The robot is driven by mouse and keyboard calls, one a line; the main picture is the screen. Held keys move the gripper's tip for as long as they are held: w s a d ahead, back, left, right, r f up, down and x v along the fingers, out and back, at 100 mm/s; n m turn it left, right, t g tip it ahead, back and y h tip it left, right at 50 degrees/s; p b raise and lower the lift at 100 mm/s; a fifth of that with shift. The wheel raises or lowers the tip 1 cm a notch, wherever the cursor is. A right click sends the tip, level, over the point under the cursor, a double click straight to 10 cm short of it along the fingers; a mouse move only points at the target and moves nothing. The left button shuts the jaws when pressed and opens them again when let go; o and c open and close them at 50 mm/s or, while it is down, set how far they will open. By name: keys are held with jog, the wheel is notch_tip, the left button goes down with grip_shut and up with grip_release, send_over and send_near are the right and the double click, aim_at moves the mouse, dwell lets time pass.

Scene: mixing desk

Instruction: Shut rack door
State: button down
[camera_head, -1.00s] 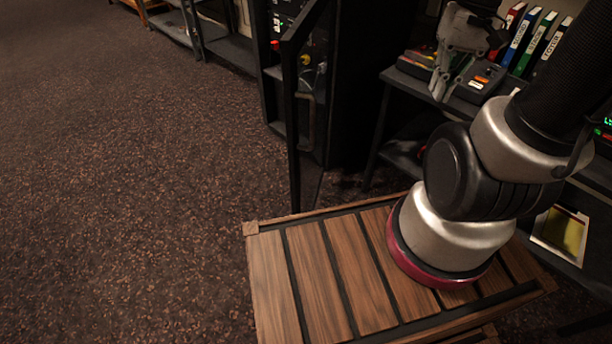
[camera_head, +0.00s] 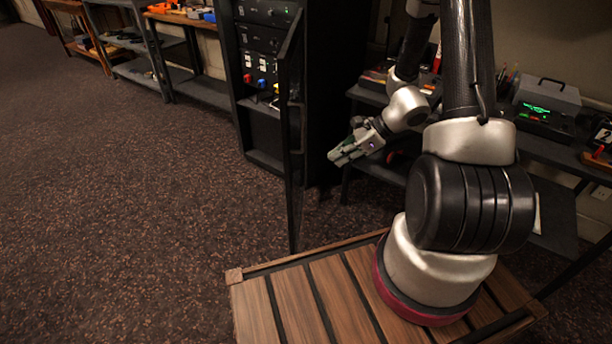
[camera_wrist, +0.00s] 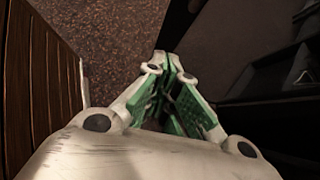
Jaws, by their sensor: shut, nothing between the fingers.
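The rack (camera_head: 262,95) is a tall black cabinet behind the door, with dark equipment units in its upper part. Its door (camera_head: 291,140) is a narrow dark panel seen nearly edge-on. It stands open, swung out from the rack towards me. My gripper (camera_head: 338,158) is to the right of the door, in front of the desk, and points left towards it. A gap shows between them in the picture; their depth difference is hard to tell. In the wrist view my gripper (camera_wrist: 168,62) has its green-padded fingers together with nothing between them. I cannot make out the door there.
A desk with a lower shelf (camera_head: 558,215) stands on the right, carrying a grey device (camera_head: 547,100) and other gear. Shelving (camera_head: 135,70) lines the far left wall. The carpet (camera_head: 120,220) to the left is clear.

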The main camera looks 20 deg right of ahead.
send_near(290, 180)
notch_tip(290, 180, down, 4)
jog(key=shift+w+a, duration=0.4)
jog(key=shift+a, duration=0.3)
jog(key=shift+w+a, duration=0.35)
jog(key=shift+a, duration=0.3)
